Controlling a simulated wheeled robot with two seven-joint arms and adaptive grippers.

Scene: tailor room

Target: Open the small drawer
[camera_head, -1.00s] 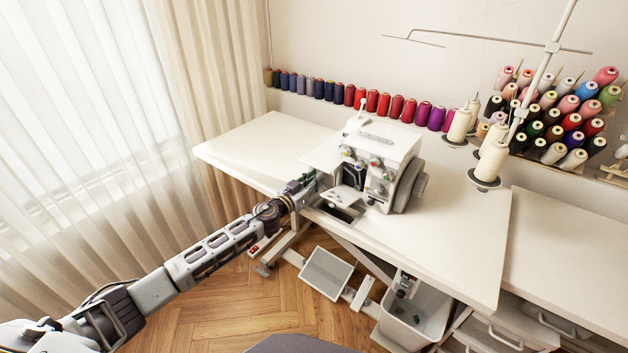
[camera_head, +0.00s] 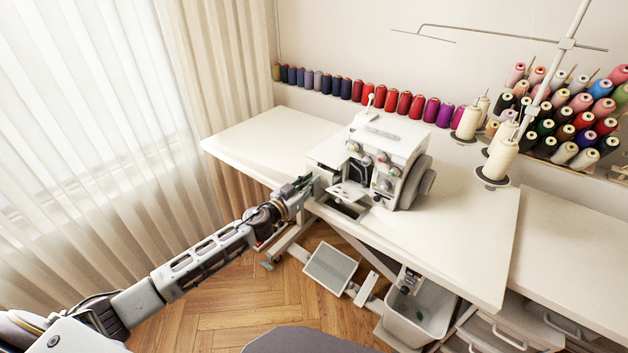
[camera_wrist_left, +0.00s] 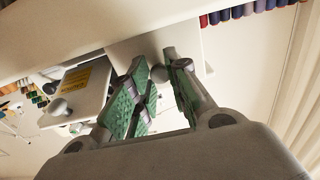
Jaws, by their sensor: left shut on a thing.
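The white sewing machine (camera_head: 400,140) stands on the white table. My left gripper (camera_head: 306,183) is at the table's front edge, just left of the machine's open front. In the left wrist view my left gripper (camera_wrist_left: 160,85) has green pads on either side of a small round grey knob (camera_wrist_left: 158,73), shut on it. A pale flat panel (camera_wrist_left: 140,48) lies behind the knob; it may be the small drawer's front, but I cannot tell. In the head view the gripper hides this spot. My right gripper is not in view.
Larger drawers with handles (camera_head: 508,338) are at the lower right. A grey-white bin (camera_head: 420,315) and a pedal (camera_head: 328,271) are under the table (camera_head: 465,235). Thread cones (camera_head: 499,160) stand right of the machine. Curtains (camera_head: 110,120) hang at the left.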

